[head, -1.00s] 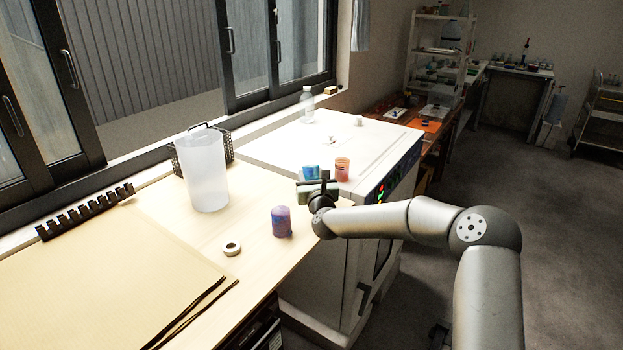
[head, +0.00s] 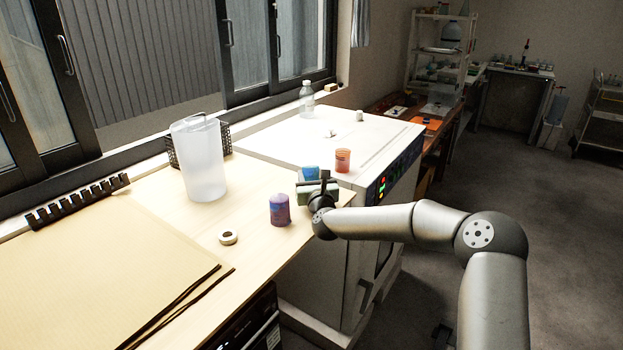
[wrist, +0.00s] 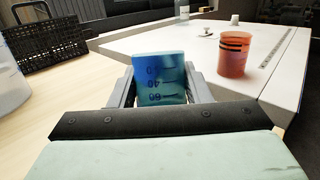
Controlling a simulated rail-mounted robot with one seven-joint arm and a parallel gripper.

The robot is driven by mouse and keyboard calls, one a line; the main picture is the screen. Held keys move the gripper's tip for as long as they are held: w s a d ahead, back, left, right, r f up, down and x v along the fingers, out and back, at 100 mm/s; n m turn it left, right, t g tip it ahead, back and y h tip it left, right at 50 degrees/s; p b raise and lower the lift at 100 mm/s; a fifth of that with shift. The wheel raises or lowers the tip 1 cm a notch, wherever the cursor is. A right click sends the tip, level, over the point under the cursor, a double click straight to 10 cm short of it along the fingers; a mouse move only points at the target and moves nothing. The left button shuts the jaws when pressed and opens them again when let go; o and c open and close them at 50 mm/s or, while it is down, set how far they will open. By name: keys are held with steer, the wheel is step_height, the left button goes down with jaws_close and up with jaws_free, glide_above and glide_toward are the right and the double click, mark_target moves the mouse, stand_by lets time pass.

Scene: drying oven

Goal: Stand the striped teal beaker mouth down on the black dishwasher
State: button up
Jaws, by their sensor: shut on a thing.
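My gripper (wrist: 160,88) is shut on the teal beaker (wrist: 158,80), with one finger on each side. The beaker is blue-teal with dark graduation marks and numbers; its lower part is hidden behind the gripper body. I cannot tell for certain which end is its mouth. In the head view the beaker (head: 309,174) shows just behind my gripper (head: 318,189), by the border of the wooden worktop and the white oven. The black dishwasher (head: 262,318) shows partly at the bottom, under the worktop's front edge.
An orange beaker (head: 343,160) stands on the white oven (head: 285,146). On the wooden worktop (head: 190,228) are a purple-blue beaker (head: 280,209), a tape roll (head: 228,237), a tall translucent container (head: 203,165) and a black wire basket (wrist: 45,44). Worktop between them is bare.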

steer(key=shift+f+b, duration=0.3)
steer(key=shift+b, duration=0.2)
stand_by(0.3)
steer(key=o, duration=1.1)
step_height(320, 180, up, 3)
steer(key=shift+f+b, duration=0.1)
steer(key=shift+b, duration=0.2)
steer(key=s+d+r, duration=0.1)
steer(key=s+r, duration=0.2)
steer(key=s, duration=0.1)
steer(key=s+d+r+b, duration=0.1)
steer(key=s+r, duration=0.3)
steer(key=s, duration=0.1)
steer(key=s+d+r, duration=0.2)
steer(key=s+r, duration=0.1)
steer(key=s, duration=0.1)
steer(key=shift+s+r, duration=0.15)
steer(key=shift+s, duration=0.1)
steer(key=shift+r, duration=0.1)
